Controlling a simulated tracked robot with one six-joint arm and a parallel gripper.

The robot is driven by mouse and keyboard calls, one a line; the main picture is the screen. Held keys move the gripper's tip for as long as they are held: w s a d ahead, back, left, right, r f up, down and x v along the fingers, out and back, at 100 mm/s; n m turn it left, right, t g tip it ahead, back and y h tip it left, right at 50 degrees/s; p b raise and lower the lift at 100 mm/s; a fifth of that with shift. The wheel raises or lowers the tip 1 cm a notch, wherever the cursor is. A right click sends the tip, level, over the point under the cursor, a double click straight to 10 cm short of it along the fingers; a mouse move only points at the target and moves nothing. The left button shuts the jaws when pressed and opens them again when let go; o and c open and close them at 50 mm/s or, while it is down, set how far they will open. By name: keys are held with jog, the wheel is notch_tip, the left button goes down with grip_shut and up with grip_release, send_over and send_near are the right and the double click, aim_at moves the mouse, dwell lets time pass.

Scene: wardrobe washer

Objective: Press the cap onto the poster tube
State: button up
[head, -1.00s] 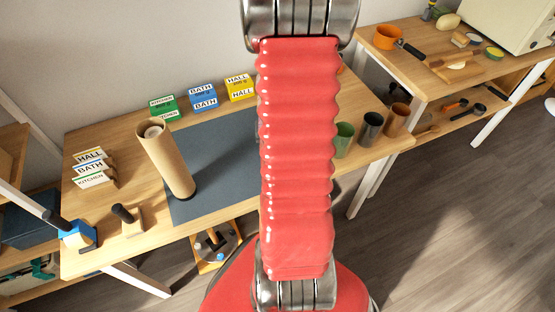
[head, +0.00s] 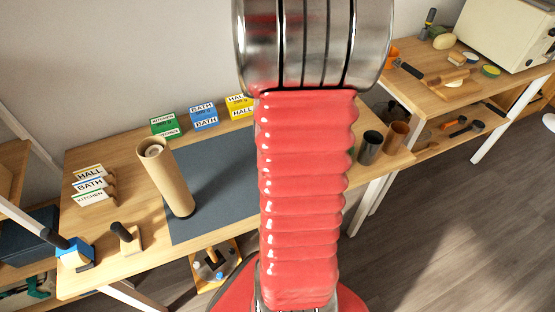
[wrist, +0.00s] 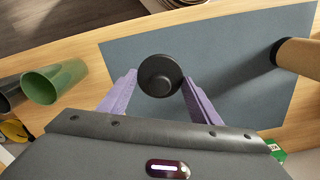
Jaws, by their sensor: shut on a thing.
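The poster tube (head: 166,180) is a tan cardboard cylinder standing on the blue-grey mat (head: 230,165), its upper end open with a pale inner rim. Part of it also shows at the right edge of the wrist view (wrist: 300,57). A round black cap (wrist: 160,76) sits between the two purple fingertips of my gripper (wrist: 158,84), which is shut on it. The cap is over the mat in that view, to the left of the tube and apart from it. My gripper and the cap are hidden behind my red arm in the head view.
Green, blue and yellow label boxes (head: 203,115) line the mat's back edge. Label cards (head: 90,184) and a dark-handled block (head: 126,237) stand left.

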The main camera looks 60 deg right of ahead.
jog(key=shift+w, duration=0.1)
jog(key=shift+w+r, duration=0.1)
jog(key=shift+w, duration=0.2)
jog(key=w+a+r+n, duration=0.1)
jog(key=w+a+r, duration=0.2)
jog(key=w, duration=0.5)
jog(key=w+a+r+n, duration=0.1)
jog(key=w+a+r, duration=0.2)
jog(key=w, duration=0.4)
jog(key=w+a+r+n, duration=0.2)
jog(key=w+a+r, duration=0.15)
jog(key=w, duration=0.45)
jog(key=w+a+r+n, duration=0.1)
jog(key=w+a+r, duration=0.2)
jog(key=a, duration=0.4)
jog(key=w+a+r+n, duration=0.1)
jog(key=w+a+r, duration=0.3)
jog(key=w+a, duration=0.2)
jog(key=w+a+r, duration=0.3)
jog(key=w+a, duration=0.1)
jog(key=a, duration=0.5)
jog(key=shift+w+r+n, duration=0.15)
jog(key=shift+r+n, duration=0.05)
jog(key=shift+n, duration=0.2)
